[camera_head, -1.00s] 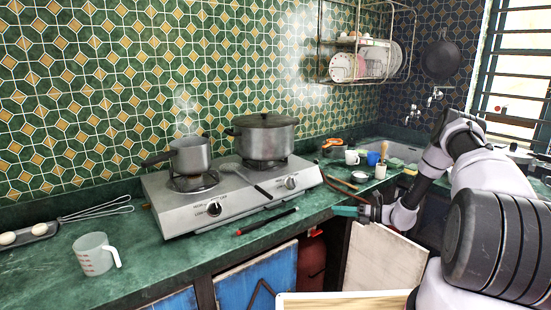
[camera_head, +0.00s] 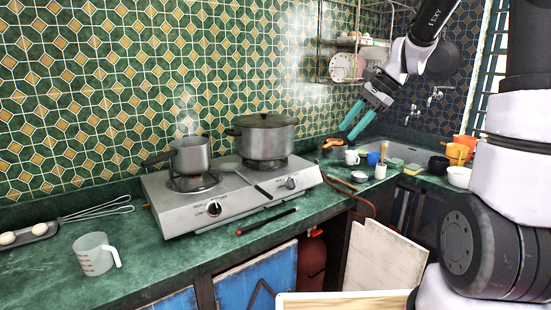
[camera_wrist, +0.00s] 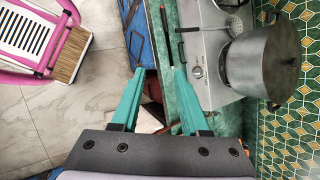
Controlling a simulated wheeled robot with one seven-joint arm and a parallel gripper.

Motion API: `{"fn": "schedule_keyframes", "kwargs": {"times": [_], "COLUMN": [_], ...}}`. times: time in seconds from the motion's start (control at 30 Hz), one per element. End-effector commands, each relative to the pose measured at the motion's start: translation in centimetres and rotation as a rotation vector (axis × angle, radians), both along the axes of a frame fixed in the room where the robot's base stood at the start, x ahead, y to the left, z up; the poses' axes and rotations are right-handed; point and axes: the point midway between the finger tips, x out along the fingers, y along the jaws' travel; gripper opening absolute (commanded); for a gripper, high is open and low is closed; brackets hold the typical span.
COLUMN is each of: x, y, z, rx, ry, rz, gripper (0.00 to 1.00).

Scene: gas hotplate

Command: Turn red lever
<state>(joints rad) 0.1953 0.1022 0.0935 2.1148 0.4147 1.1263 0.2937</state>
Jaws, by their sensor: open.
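The two-burner hotplate (camera_head: 240,195) holds a saucepan (camera_head: 190,156) and a lidded pot (camera_head: 264,138). A blue door (camera_head: 258,282) and a pale panel (camera_head: 383,262) flank the opening. A pink-framed object (camera_wrist: 40,40) stands on the floor.

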Motion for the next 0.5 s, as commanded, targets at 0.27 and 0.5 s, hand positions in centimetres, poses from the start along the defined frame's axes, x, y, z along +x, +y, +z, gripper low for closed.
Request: {"fn": "schedule_keyframes", "kwargs": {"times": [0.27, 0.5], "x": [-8.9, -15.8], "y": [-0.9, -2.5], "z": [6.2, 8.8], "rx": [-0.274, -0.496], "ry": [-0.314, -0.555], "rz": [0.246, 0.427], "gripper": [0.45, 0.45]}}
